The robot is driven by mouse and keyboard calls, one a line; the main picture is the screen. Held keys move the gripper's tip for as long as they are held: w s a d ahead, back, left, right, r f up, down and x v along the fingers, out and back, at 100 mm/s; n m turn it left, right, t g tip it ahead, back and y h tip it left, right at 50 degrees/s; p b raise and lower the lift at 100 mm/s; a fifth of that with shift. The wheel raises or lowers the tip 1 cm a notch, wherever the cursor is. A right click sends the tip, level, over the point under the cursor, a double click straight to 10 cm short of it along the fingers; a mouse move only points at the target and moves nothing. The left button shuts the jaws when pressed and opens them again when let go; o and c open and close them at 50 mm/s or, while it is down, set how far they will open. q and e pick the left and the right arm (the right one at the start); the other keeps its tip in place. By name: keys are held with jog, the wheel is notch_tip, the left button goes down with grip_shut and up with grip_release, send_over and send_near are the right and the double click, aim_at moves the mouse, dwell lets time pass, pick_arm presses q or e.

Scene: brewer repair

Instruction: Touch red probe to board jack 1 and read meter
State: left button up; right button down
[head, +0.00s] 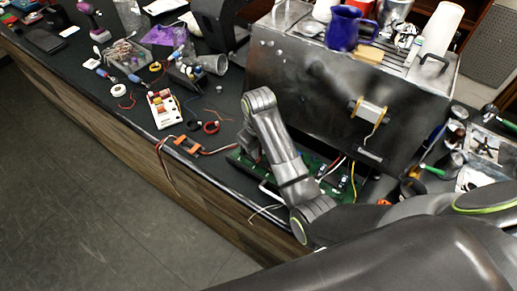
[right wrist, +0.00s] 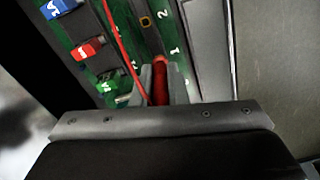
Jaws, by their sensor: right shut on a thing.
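The red probe (right wrist: 160,82) is held between the fingers of my right gripper (right wrist: 160,88) in the right wrist view. Its far end is beside the printed "1" on the green board (right wrist: 182,75), where the jack itself is hidden. I cannot tell whether the tip touches. A brass-ringed jack (right wrist: 145,21) shows beside the printed "2". In the head view the board (head: 330,173) lies in front of the metal brewer, and my right arm hides part of it. An orange device with leads, perhaps the meter (head: 187,144), lies left of the board; its reading is not legible. My left gripper is out of view.
The metal brewer (head: 330,90) stands behind the board, with a blue mug (head: 343,28) on top. A white panel (head: 163,108) and several tools lie on the counter to the left. A red wire (right wrist: 116,45) crosses the board near blue and red connectors.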

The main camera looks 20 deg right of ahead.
jog(key=shift+f, duration=0.65)
dwell(1.5)
dwell(1.8)
jog(key=c, duration=1.3)
grip_release()
jog(key=shift+c, duration=0.2)
jog(key=shift+w+r, duration=0.1)
